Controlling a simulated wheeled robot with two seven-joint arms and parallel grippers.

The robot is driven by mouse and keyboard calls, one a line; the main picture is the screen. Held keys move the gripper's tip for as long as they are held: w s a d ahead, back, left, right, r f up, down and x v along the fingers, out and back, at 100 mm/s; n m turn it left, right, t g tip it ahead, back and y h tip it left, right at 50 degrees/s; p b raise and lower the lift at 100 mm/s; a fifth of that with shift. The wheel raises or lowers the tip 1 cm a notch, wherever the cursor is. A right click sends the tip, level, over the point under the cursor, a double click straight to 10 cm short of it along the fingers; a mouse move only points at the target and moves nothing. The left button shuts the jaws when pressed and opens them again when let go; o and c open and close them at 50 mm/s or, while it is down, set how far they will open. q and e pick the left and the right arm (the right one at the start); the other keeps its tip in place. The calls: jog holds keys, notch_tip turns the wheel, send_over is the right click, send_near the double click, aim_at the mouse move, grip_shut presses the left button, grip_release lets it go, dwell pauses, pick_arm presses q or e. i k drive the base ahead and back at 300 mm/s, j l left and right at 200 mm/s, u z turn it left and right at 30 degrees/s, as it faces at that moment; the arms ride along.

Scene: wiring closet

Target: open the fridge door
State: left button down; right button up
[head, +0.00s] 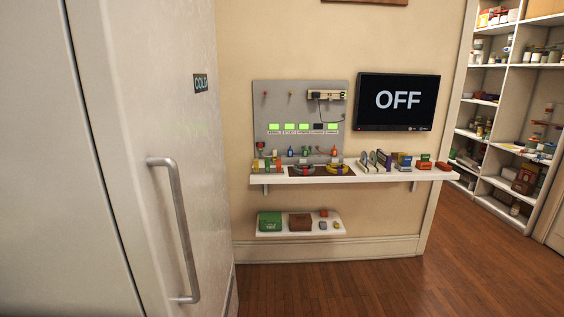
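The fridge (120,100) fills the left side of the head view, tall and off-white, with a small dark "COLD" label (201,83). A dark vertical seam runs down its front at the left. Its metal bar handle (183,230) stands upright and slightly slanted on the fridge door (135,210), right of the seam. The door looks closed, though I cannot see its full edge. Neither of my grippers is in view, and nothing touches the handle.
A white shelf (222,178) with several small items is on the wall, below a grey panel (265,110) and a screen (399,101) reading OFF. A lower shelf (300,231) holds boxes. Stocked shelving (503,110) stands at right. The wooden floor (400,285) is clear.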

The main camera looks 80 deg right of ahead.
aim_at(148, 69)
jog(key=z, duration=1.85)
